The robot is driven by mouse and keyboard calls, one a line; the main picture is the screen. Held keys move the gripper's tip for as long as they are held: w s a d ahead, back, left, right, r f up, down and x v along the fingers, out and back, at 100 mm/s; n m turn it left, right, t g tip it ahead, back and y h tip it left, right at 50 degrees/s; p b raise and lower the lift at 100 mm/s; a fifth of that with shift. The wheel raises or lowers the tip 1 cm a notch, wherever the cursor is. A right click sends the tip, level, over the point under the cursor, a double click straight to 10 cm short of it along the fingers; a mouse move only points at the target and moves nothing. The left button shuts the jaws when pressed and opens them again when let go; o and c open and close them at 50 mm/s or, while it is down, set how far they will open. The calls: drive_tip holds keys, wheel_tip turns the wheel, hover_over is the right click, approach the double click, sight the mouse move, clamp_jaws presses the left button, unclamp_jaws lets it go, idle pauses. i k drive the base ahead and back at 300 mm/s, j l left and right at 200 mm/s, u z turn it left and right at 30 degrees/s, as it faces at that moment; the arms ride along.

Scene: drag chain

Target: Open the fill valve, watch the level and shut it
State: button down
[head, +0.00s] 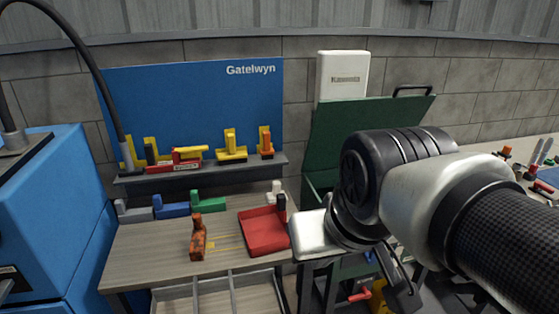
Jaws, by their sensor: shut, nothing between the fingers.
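My gripper (405,294) points down in the lower middle right, its dark fingers shut with nothing seen between them. My white and black arm reaches in from the right and hides much of what lies behind. Below it, a small red lever-like part (359,295) shows beside a yellow part (379,299), low by the green cabinet. It may be the fill valve, but I cannot tell whether it is open or shut. The gripper appears to the right of it; contact is not clear. No level gauge can be made out.
A wooden bench (140,252) holds a red tray (265,232), an orange-brown block-like part (197,238) and several coloured blocks. A blue machine (45,195) stands left. A green cabinet lid (365,120) stands open behind my arm. Small tools lie far right.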

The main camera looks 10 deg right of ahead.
sight(372, 260)
drive_tip(key=i+l, duration=0.15)
drive_tip(key=l, duration=0.2)
drive_tip(key=i+l, duration=0.15)
drive_tip(key=l, duration=0.15)
drive_tip(key=i+l, duration=0.1)
drive_tip(key=l, duration=0.25)
drive_tip(key=i+l, duration=0.15)
drive_tip(key=l, duration=0.2)
